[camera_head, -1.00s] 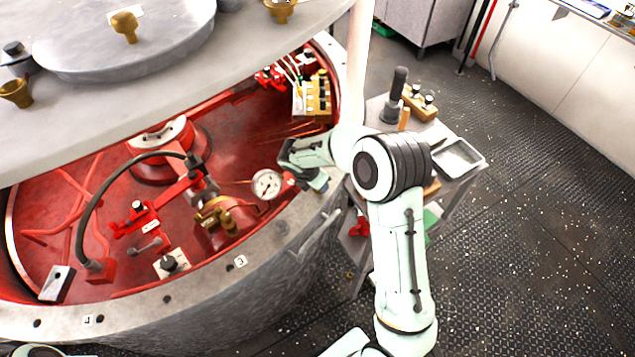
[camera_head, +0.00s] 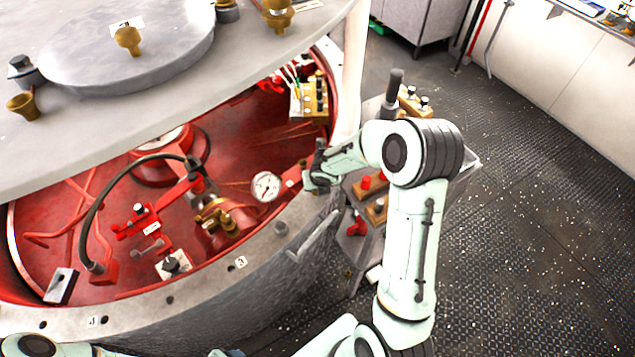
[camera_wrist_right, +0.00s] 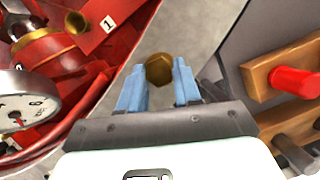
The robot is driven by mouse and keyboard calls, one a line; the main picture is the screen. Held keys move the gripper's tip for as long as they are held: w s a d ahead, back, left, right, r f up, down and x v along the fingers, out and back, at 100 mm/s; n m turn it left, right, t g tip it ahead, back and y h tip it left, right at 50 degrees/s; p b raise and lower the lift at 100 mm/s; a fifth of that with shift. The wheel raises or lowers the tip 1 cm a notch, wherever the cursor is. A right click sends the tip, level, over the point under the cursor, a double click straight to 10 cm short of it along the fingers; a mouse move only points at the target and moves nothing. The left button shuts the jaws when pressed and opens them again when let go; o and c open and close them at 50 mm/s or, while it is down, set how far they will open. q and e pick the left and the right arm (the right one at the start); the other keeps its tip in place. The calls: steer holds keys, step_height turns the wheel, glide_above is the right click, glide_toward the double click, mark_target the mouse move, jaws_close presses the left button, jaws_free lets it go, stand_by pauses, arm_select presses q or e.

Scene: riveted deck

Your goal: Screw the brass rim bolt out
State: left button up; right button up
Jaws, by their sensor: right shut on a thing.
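The brass rim bolt (camera_wrist_right: 159,69) shows its hexagonal head in the right wrist view, between the two blue fingertips of my right gripper (camera_wrist_right: 160,86). The gripper is shut on it. Behind it is the pale grey rim (camera_wrist_right: 185,30) of the vessel. In the head view my right gripper (camera_head: 312,177) is at the right side of the rim, just right of the round gauge. The bolt's shank is hidden, so I cannot tell how far it sits in the rim. My left gripper is not in view; only parts of my left arm show at the bottom left.
The white gauge (camera_head: 266,186) and red fittings lie inside the vessel, close to the gripper. The raised grey lid (camera_head: 180,95) overhangs it. A bench with a red-topped piece (camera_head: 366,182) on a wooden block (camera_head: 372,188) stands right of the rim.

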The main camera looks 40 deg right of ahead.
steer(key=n, duration=0.1)
steer(key=n+y, duration=0.1)
steer(key=n, duration=0.1)
steer(key=n+y, duration=0.1)
steer(key=n, duration=0.1)
steer(key=shift+s+d+f, duration=0.2)
steer(key=shift+s+f, duration=0.05)
steer(key=shift+n+y, duration=0.4)
steer(key=shift+n, duration=0.7)
steer(key=o, duration=1)
steer(key=shift+w, duration=0.15)
steer(key=shift+o, duration=0.2)
steer(key=shift+r, duration=0.1)
steer(key=shift+r, duration=0.15)
steer(key=shift+s+d+r, duration=0.15)
steer(key=shift+s+r, duration=0.1)
steer(key=shift+r, duration=0.3)
steer(key=a+v, duration=0.1)
steer(key=v, duration=1)
steer(key=shift+s+d+r, duration=0.25)
steer(key=shift+d+r, duration=0.15)
steer(key=shift+d, duration=0.1)
